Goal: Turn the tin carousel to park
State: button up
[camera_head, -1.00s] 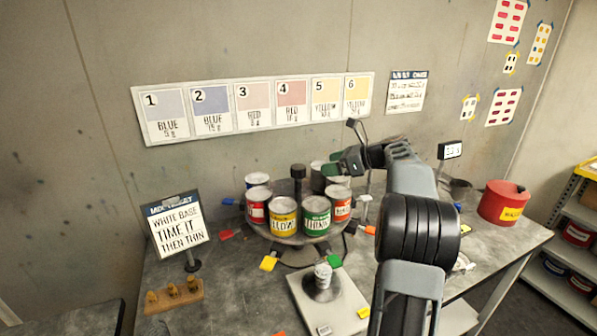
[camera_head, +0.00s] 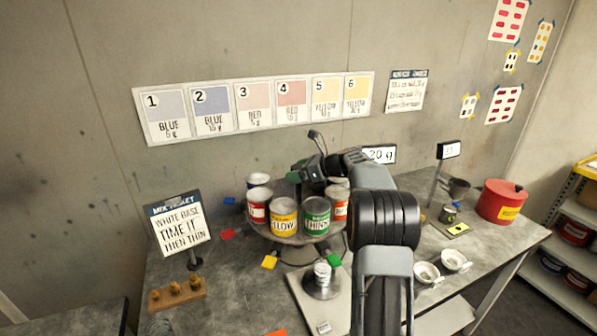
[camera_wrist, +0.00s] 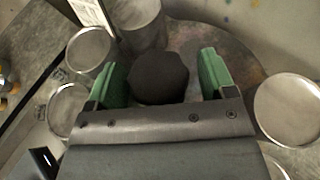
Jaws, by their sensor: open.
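The tin carousel (camera_head: 298,241) is a round grey turntable on the bench. It carries several tins, among them a red tin (camera_head: 258,208), a yellow tin (camera_head: 284,216) and a green tin (camera_head: 316,214). My gripper (camera_head: 302,174) is over the carousel's middle and hides its centre post in the head view. In the wrist view a dark round knob (camera_wrist: 158,80) lies between my two green fingers (camera_wrist: 162,66), with a gap at the right finger. The gripper is open. My arm covers part of the carousel's right side.
Coloured tabs, such as a red one (camera_head: 228,234) and a yellow one (camera_head: 269,262), lie around the carousel. A scale (camera_head: 338,304) with a small tin stands in front. A ticket sign (camera_head: 180,222) is at left, a red pot (camera_head: 501,201) at right.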

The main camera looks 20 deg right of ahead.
jog(key=shift+c, duration=0.2)
jog(key=c, duration=1.2)
jog(key=shift+c, duration=0.2)
